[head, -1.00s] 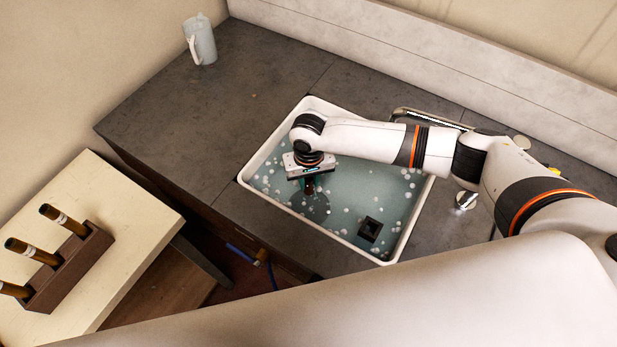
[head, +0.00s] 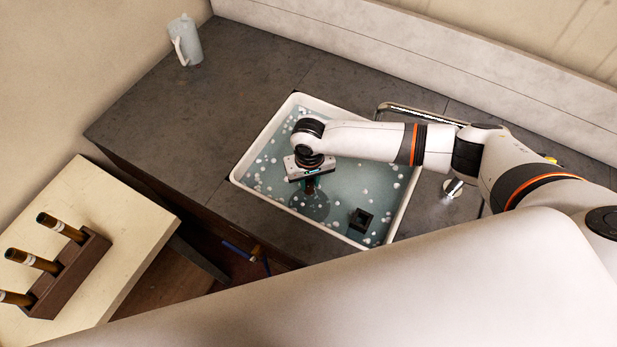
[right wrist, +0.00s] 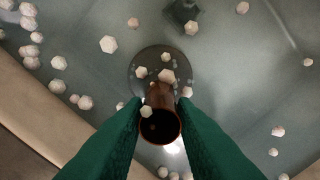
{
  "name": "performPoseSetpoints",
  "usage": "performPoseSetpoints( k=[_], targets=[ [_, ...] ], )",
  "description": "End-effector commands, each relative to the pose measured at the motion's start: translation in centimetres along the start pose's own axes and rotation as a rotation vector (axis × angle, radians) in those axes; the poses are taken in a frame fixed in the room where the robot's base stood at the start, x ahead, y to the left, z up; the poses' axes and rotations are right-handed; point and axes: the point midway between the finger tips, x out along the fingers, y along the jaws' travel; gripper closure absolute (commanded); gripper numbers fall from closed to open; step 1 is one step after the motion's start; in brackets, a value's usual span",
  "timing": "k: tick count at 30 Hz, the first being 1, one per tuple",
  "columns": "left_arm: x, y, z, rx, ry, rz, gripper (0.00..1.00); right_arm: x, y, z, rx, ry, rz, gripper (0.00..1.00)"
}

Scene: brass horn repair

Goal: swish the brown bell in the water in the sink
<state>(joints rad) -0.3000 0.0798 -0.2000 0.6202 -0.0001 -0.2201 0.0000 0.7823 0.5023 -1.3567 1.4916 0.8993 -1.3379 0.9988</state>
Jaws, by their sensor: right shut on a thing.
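The sink (head: 243,158) is a white-rimmed basin of bluish water with many white bubbles. My right gripper (head: 309,186) reaches down over the left half of the sink. In the right wrist view its green fingers (right wrist: 160,122) are shut on the brown bell (right wrist: 160,126), one on each side of its tube. The tube's open end faces the camera. The bell's wide flare (right wrist: 140,78) looks dark and spreads out below, under the water. In the head view the flare shows as a dark round shape (head: 312,207). My left gripper is not in view.
A small dark square block (head: 361,221) sits in the sink near its front right, apart from the bell. A tap (head: 453,187) stands right of the sink. A pale mug (head: 186,41) and a rack of brown tubes (head: 70,272) are at left. The counter left of the sink is clear.

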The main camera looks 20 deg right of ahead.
Motion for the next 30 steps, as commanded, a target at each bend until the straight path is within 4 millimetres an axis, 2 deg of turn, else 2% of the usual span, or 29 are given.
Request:
performPoseSetpoints(
  k=[30],
  targets=[
    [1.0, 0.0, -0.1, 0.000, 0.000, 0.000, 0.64, -0.1, 2.2, 2.2, 0.000, -0.001, 0.000, 1.00]
  ],
)
